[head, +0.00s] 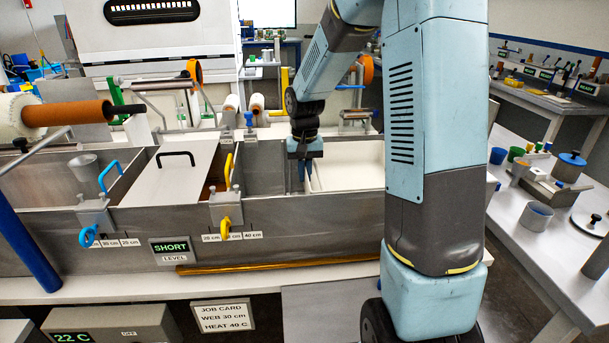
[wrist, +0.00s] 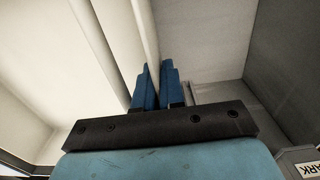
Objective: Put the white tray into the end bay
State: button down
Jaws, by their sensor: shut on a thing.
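The white tray (head: 350,163) is at the right end of the long metal bath, partly hidden behind my arm. My gripper (head: 305,180) points down at the tray's left wall. In the wrist view, the blue fingers of my gripper (wrist: 157,75) are shut on the upper edge of that wall, and the pale inside of the tray (wrist: 55,60) fills the left. I cannot tell whether the tray rests on the bath floor. An empty grey bay (head: 265,170) lies just left of the tray; its grey walls also show in the wrist view (wrist: 205,45).
A yellow-handled gate (head: 224,205) and a lid with a black handle (head: 172,178) stand left of the grey bay. A blue-handled gate (head: 92,215) is farther left. A brass-coloured rod (head: 280,267) lies along the bath's front. Pots crowd the right bench (head: 520,235).

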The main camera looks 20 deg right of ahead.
jog(key=shift+f, duration=0.35)
jog(key=c, duration=1.2)
grip_release()
jog(key=shift+f, duration=0.1)
jog(key=shift+c, duration=0.2)
